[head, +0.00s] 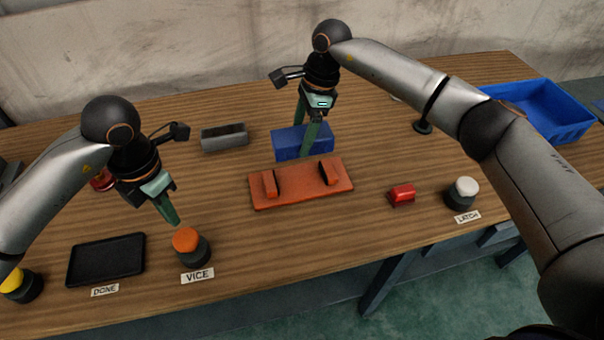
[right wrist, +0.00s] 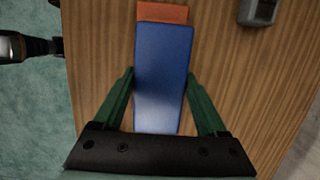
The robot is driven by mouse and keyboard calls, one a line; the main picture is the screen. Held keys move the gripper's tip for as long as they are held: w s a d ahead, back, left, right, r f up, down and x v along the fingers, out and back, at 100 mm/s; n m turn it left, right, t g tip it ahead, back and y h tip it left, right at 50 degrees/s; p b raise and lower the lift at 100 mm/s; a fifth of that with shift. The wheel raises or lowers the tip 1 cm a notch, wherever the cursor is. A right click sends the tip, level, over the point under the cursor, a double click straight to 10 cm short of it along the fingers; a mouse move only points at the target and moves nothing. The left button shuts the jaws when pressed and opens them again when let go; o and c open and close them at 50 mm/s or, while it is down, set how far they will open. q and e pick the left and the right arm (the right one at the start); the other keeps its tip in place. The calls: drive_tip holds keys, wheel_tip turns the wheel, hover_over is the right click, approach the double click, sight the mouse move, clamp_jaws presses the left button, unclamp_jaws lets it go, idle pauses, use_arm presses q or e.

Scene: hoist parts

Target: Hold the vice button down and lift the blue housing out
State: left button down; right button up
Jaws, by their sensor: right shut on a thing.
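The blue housing (head: 288,143) shows just behind the orange vice (head: 300,199) in the head view, clear of its two jaws in the picture. I cannot tell whether it touches the table. My right gripper (head: 309,143) is shut on it. In the right wrist view the housing (right wrist: 162,75) fills the space between the fingers (right wrist: 161,78), with an orange strip of vice (right wrist: 162,13) beyond its end. The orange-topped vice button (head: 186,239) stands at the front left behind its VICE label. My left gripper (head: 173,220) appears shut and empty, its tips just above and behind the button.
A black tray (head: 106,260) labelled DONE lies left of the vice button, with a yellow button (head: 14,281) beyond it. A white LATCH button (head: 462,190) and a red block (head: 401,195) are at right. A grey block (head: 224,137) and a blue crate (head: 545,125) stand farther back.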

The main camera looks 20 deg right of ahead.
use_arm(q)
wheel_tip(320, 180, up, 10)
drive_tip(key=shift+r, duration=0.2)
